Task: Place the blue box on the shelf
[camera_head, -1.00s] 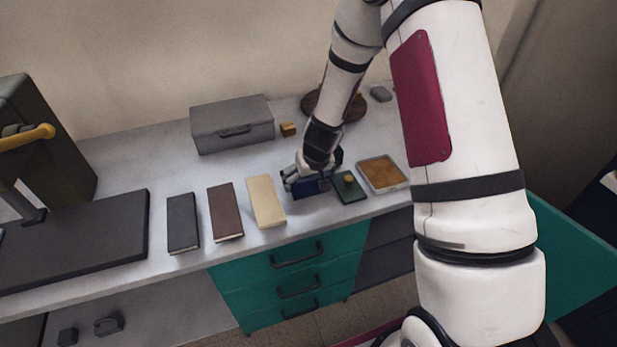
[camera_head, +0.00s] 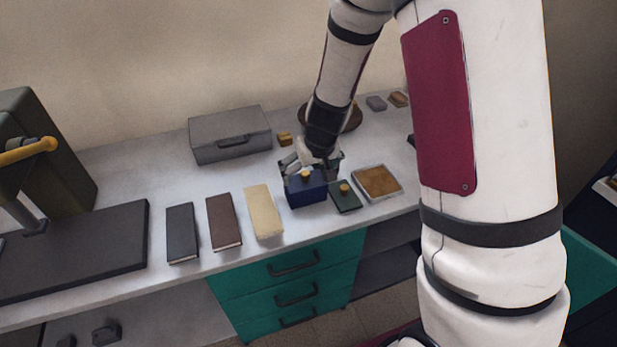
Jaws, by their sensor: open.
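The blue box (camera_head: 306,190) stands upright on the counter, with a yellow knob on its top. It is right of the cream book and left of a small dark green case. My gripper (camera_head: 312,168) is open just behind and above the box. One finger shows at the box's left rear and the other at its right rear. I cannot tell whether either finger touches the box. Dark open shelf space (camera_head: 385,258) shows below the counter, right of the teal drawers; my arm partly covers that side.
Cream (camera_head: 263,212), brown (camera_head: 223,221) and dark (camera_head: 182,233) books lie left of the box. The green case (camera_head: 345,197) and a brown-filled tray (camera_head: 377,183) lie close right. A grey case (camera_head: 230,134) and small yellow block (camera_head: 284,139) are behind.

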